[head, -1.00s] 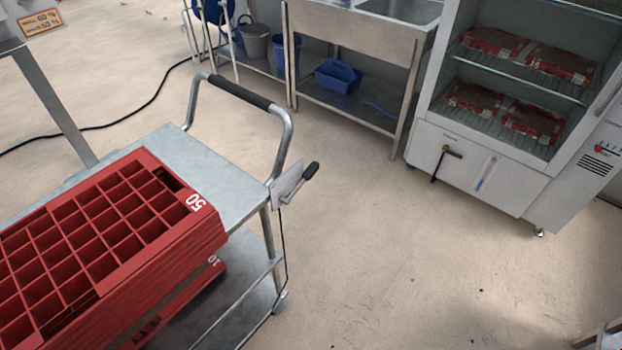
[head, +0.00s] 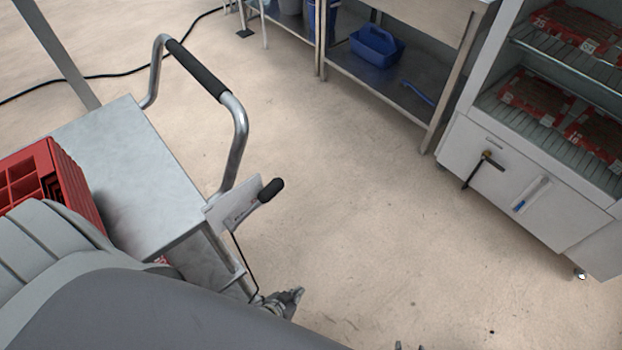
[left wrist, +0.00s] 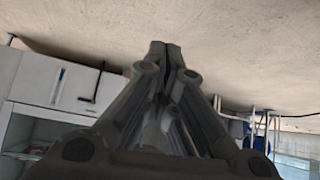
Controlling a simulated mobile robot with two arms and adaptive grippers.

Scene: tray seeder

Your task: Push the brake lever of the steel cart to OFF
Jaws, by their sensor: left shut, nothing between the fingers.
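The steel cart (head: 120,170) stands at the left with its black-gripped push handle (head: 200,70). The brake lever (head: 270,190) has a black knob and sticks out at the cart's near right corner, beside a small pale label plate (head: 236,208); the label's print is too small to read. In the left wrist view the closed fingertips (left wrist: 165,47) point at bare floor, and the lever is not seen there.
A red crate (head: 75,190) sits on the cart top, partly hidden by my left arm. A white cabinet (head: 530,195) with red packs stands at the right. A steel bench with a blue caddy (head: 376,46) is behind. The floor between is clear.

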